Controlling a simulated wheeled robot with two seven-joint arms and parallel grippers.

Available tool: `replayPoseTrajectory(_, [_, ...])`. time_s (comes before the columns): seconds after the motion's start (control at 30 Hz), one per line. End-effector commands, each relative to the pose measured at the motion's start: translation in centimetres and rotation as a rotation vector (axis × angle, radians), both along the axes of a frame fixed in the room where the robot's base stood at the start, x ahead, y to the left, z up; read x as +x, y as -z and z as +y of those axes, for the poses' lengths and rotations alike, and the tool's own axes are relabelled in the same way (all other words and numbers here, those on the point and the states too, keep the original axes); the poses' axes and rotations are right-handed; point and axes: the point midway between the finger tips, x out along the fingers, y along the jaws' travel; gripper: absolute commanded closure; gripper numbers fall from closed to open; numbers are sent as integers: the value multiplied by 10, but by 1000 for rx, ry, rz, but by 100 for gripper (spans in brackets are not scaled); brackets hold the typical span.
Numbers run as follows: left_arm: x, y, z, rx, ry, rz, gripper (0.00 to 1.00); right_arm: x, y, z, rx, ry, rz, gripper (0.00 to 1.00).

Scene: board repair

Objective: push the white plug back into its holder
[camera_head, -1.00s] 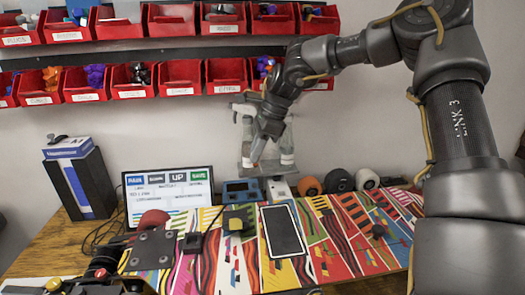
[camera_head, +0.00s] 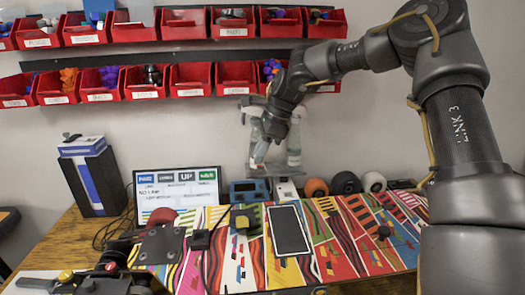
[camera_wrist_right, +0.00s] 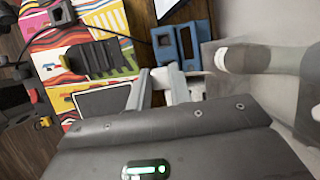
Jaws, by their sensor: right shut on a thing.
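My right gripper (camera_head: 262,158) hangs in front of the wall, above the back edge of the work surface, pointing down. In the right wrist view the right gripper (camera_wrist_right: 167,90) is shut on a pale piece (camera_wrist_right: 176,84), which seems to be the white plug; the fingers hide much of it. A small white block (camera_head: 286,188), perhaps the holder, stands at the back of the table, below and slightly right of the gripper. Whether the held piece touches it cannot be told.
A blue device (camera_head: 249,190) stands left of the white block, and an orange roll (camera_head: 316,187) stands to its right. A dark tablet (camera_head: 289,230) lies on the patterned mat (camera_head: 345,262). A display (camera_head: 178,195) stands at the left. Red bins (camera_head: 190,80) line the wall above.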

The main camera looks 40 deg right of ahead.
Motion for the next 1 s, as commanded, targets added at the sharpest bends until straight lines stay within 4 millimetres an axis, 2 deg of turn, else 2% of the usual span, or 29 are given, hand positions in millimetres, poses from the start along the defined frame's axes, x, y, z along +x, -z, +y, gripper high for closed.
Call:
replayPoseTrajectory(0.03, [0,6,0,0,0,0,41,0,11,-2,0,2,10,100])
replayPoseTrajectory(0.1, [0,9,0,0,0,0,41,0,17,-2,1,2,12,100])
replayPoseTrajectory(1.0, [1,50,0,0,1,0,41,7,72,-3,-1,4,8,100])
